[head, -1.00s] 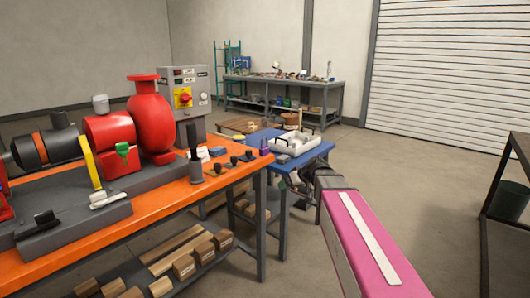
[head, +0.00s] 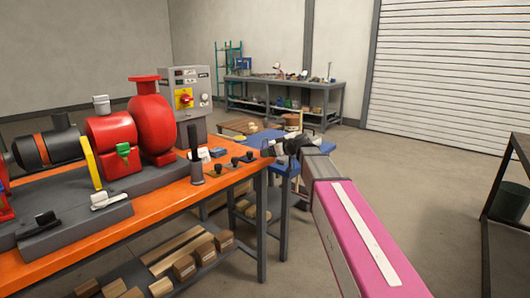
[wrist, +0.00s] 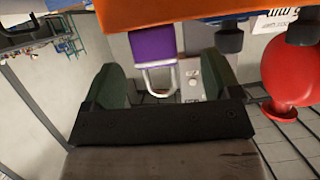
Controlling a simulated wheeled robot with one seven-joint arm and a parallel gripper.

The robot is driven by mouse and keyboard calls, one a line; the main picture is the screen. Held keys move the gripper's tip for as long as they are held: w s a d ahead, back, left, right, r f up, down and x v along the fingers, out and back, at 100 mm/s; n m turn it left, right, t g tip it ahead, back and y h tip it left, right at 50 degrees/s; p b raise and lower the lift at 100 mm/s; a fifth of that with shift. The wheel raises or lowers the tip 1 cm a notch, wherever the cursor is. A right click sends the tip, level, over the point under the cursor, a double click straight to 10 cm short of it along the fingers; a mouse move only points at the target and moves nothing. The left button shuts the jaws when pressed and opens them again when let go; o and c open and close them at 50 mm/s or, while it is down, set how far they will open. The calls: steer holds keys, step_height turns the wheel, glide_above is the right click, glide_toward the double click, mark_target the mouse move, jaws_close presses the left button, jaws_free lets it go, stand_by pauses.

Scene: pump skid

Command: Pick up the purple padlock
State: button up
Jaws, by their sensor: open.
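The purple padlock (wrist: 153,46) shows in the wrist view with its light metal shackle pointing down in the picture, beside the orange bench top (wrist: 195,12). My gripper (wrist: 160,68) is open, with a green finger on each side of the shackle. The padlock body lies just beyond the fingertips, and I see no finger closed on it. In the head view my gripper (head: 272,147) is at the far right corner of the orange bench, and the padlock is hidden there.
Small dark-knobbed parts (head: 235,161) and a dark upright post (head: 196,160) stand on the bench near my gripper. The red pump (head: 152,125) and grey control box (head: 186,98) are to the left. A blue table (head: 258,139) is behind my gripper.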

mark_target(265, 147)
steer(key=x, duration=0.4)
steer(key=shift+w+d+r, duration=0.1)
steer(key=shift+w+r, duration=0.1)
steer(key=shift+w, duration=0.15)
steer(key=shift+w+a+f, duration=0.25)
steer(key=shift+a, duration=0.1)
steer(key=c, duration=1.2)
steer(key=shift+o, duration=0.2)
steer(key=shift+r, duration=0.1)
